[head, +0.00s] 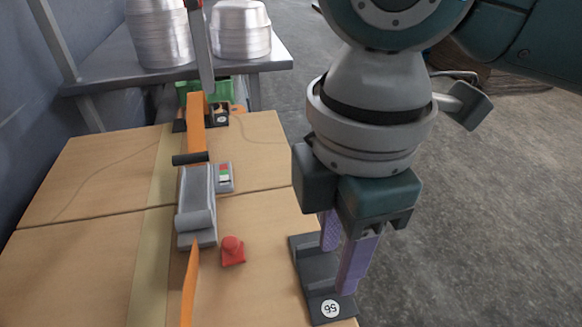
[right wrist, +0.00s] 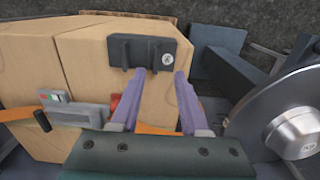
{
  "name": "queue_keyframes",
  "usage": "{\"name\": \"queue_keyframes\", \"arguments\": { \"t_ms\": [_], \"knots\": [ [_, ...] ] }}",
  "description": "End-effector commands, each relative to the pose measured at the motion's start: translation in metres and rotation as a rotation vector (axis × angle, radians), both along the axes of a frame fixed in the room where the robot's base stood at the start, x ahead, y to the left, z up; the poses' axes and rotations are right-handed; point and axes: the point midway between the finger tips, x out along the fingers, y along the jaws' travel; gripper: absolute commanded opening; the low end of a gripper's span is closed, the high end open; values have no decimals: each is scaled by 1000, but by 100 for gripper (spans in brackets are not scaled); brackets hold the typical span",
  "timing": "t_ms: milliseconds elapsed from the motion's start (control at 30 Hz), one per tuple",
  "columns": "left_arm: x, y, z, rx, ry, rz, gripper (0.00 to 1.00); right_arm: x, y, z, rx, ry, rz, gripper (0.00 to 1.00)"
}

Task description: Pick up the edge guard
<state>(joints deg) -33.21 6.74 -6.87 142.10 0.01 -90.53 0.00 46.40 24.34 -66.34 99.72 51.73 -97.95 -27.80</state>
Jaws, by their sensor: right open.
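A dark grey edge guard (head: 309,268) with a round white number label sits on the right edge of the wooden boxes. My right gripper (head: 342,264) has purple fingers that point down at it and are open. In the head view the fingers overlap part of the guard. In the right wrist view the guard (right wrist: 140,52) lies just beyond the spread fingertips (right wrist: 160,76), its label near the right fingertip. I cannot tell whether the fingers touch it. A second dark piece with a label (head: 219,115) sits at the far end of the boxes. My left gripper is not in view.
An orange strap (head: 196,134) with a grey ratchet (head: 196,200) runs over the boxes (head: 95,195). A red knob-like piece (head: 232,251) and a small device (head: 224,176) lie beside it. Stacked metal pans (head: 240,28) stand on a grey table behind. Open floor lies to the right.

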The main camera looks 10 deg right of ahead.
Motion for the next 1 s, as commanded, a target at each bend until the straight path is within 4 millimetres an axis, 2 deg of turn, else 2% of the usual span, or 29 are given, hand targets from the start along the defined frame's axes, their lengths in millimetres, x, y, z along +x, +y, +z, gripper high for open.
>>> {"name": "queue_keyframes", "arguments": {
  "t_ms": [300, 400, 700, 1000],
  "knots": [
    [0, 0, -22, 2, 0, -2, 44, 6, -1, -49, 0, 0, -3, 45],
    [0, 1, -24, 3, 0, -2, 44, 5, -1, -59, 1, -1, -1, 45],
    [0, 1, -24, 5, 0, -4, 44, 6, -1, -62, 1, -2, 0, 44],
    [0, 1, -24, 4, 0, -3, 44, 6, -1, -61, 1, -3, -1, 10]
  ]
}}
